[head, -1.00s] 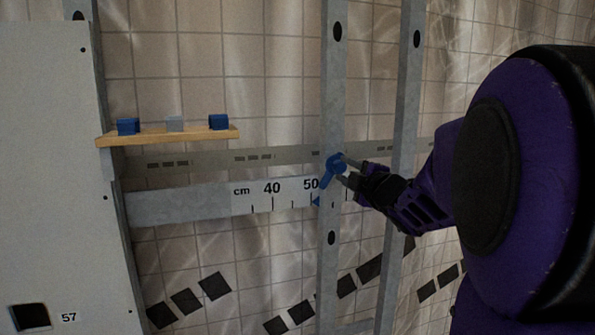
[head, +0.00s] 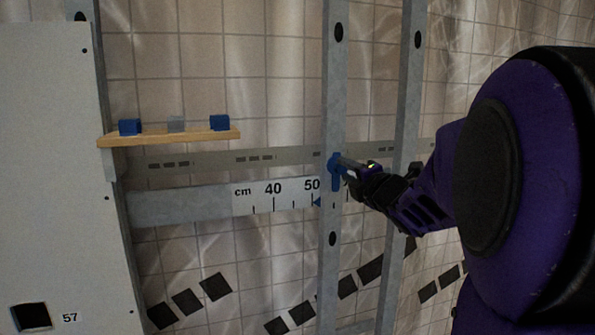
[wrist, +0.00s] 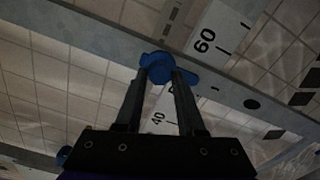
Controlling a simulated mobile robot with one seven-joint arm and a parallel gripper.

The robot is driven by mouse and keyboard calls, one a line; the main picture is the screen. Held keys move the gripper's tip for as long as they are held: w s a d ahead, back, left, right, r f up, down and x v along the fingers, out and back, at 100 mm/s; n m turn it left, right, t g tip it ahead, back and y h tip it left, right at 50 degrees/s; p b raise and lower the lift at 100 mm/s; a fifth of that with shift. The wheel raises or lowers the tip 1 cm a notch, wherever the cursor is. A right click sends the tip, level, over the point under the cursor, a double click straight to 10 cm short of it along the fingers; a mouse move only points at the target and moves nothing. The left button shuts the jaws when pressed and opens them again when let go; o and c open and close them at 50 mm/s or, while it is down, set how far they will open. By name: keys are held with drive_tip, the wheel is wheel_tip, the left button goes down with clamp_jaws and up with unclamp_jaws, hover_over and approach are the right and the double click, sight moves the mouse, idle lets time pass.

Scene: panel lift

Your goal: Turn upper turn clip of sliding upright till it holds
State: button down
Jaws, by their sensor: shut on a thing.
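The blue upper turn clip (head: 335,181) sits on the grey sliding upright (head: 334,95), at the height of the upper rail. Its lever points straight down along the upright. In the wrist view the clip (wrist: 154,66) lies between my fingertips, its lever lying along the upright (wrist: 105,38). My gripper (head: 346,165) comes from the right and is shut on the clip; it also shows in the wrist view (wrist: 160,76). The fingers hide part of the clip.
The scale rail (head: 180,205) crosses behind the upright, with a small blue pointer (head: 317,202) near 50. A second upright (head: 409,90) stands to the right, behind my gripper. A wooden shelf (head: 170,138) with blue blocks and a white panel (head: 50,170) are left.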

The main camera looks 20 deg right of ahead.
drive_tip(key=shift+r, duration=0.15)
drive_tip(key=c, duration=0.5)
unclamp_jaws()
drive_tip(key=shift+s, duration=0.15)
